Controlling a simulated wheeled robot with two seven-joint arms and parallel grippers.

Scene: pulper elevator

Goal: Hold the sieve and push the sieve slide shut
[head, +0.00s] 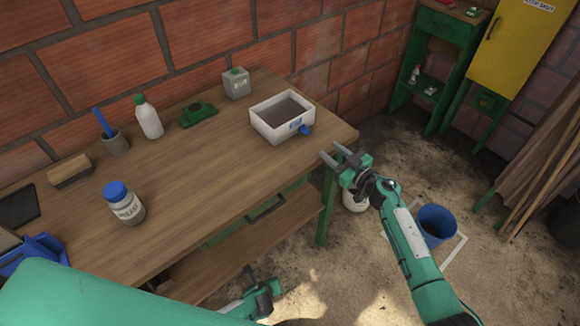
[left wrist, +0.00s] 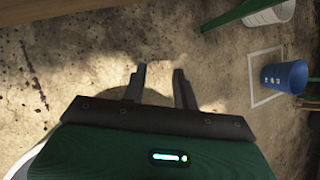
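A white rectangular sieve box (head: 264,127) with dark contents stands at the right end of the wooden bench. A blue handle (head: 305,130), seemingly of its slide, sticks out at its front right side; how far the slide is out I cannot tell. My right gripper (head: 332,155) is open and empty, by the bench's right corner, to the right of the blue handle and apart from it. My left gripper is low beside the bench front, away from the sieve. In the left wrist view its fingers (left wrist: 161,80) are apart and empty above the floor.
The bench (head: 215,165) also holds a blue-capped jar (head: 125,205), a white bottle (head: 149,118), a green tool (head: 198,114) and a grey can (head: 236,84). A blue bucket (head: 436,225) stands on the floor at right. The bench top before the sieve is clear.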

